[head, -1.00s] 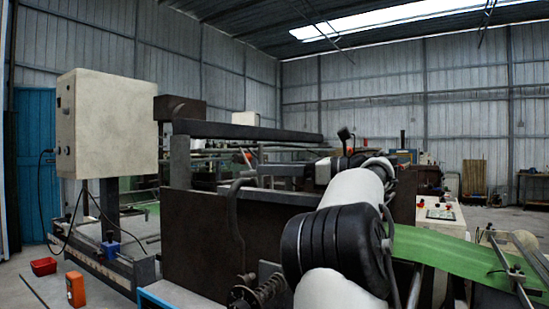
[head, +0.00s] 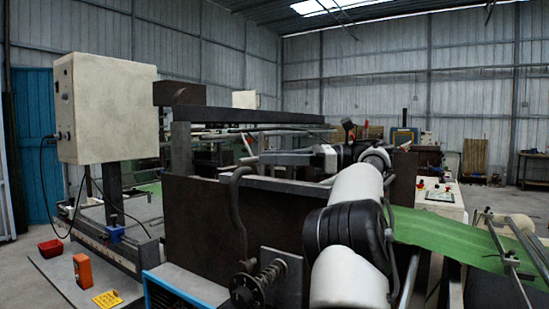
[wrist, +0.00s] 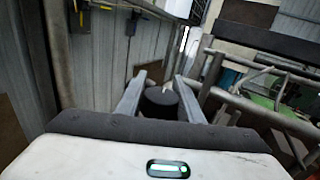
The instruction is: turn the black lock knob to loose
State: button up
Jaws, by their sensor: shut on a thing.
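My gripper (head: 268,158) reaches left over the top of the dark machine frame in the head view. In the wrist view its two grey fingers (wrist: 160,84) stand on either side of a round black knob (wrist: 160,103). The gripper is shut on this knob. The knob's flat dark end faces the wrist camera, and its base is hidden. In the head view the knob is too small to make out at the fingertips. No mark showing the knob's turn is readable.
The dark machine side plate (head: 230,225) stands below my arm, with a spring-loaded shaft (head: 262,284) in front. A bent grey pipe (head: 235,205) rises near the gripper. A green web (head: 440,243) runs at the right. A cream control box (head: 105,108) stands at the left.

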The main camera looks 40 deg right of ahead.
jog(key=o, duration=1.1)
jog(key=shift+c, duration=0.2)
jog(key=p+v, duration=0.5)
jog(key=v, duration=1.2)
jog(key=shift+s+d, duration=0.1)
jog(key=shift+d, duration=0.05)
